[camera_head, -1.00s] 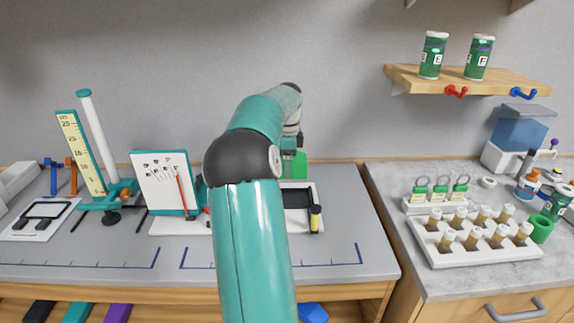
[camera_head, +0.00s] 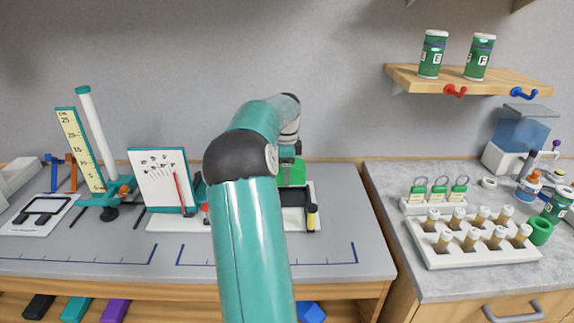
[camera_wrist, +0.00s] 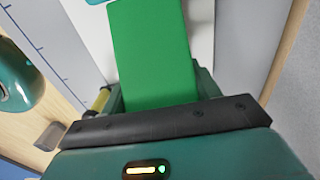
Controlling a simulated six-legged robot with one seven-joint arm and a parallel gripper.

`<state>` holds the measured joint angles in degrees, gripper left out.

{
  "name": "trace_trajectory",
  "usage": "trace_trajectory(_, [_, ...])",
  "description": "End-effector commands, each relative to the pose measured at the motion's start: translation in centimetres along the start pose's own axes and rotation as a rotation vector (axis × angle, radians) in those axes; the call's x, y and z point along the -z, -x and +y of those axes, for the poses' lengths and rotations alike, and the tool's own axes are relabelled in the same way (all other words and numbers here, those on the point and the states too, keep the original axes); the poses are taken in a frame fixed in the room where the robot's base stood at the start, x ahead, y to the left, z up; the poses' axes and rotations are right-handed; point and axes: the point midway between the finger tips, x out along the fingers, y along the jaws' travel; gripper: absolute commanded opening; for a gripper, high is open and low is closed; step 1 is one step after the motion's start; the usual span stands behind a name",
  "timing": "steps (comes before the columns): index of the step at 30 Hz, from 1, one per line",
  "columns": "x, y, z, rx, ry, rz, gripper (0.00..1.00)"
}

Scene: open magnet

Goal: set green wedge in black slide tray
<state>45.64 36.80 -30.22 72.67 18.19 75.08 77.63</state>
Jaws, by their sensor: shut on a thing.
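The green wedge (camera_head: 292,173) is held by my gripper (camera_head: 287,156) above the back of the bench, and my arm hides part of it. In the wrist view the wedge (camera_wrist: 152,48) stands out beyond my gripper (camera_wrist: 160,92), with a jaw on each side of it. The black slide tray (camera_head: 294,197) is the dark recess in a white base, just below the wedge in the head view. My arm covers its left part. I cannot tell whether wedge and tray touch.
A yellow-and-black vial (camera_head: 312,217) stands at the tray's right. A white card stand (camera_head: 160,180) and a ruler tower (camera_head: 82,150) stand to the left. The front bench is clear.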

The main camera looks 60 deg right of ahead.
Motion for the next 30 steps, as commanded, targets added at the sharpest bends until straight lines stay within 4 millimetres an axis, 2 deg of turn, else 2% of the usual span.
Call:
trace_trajectory(21, [0.2, -5.3, 0.0, -0.004, 0.001, 0.000, 0.36])
trace_trajectory(30, [0.2, -6.6, 0.0, -0.002, 0.001, 0.000, 0.36])
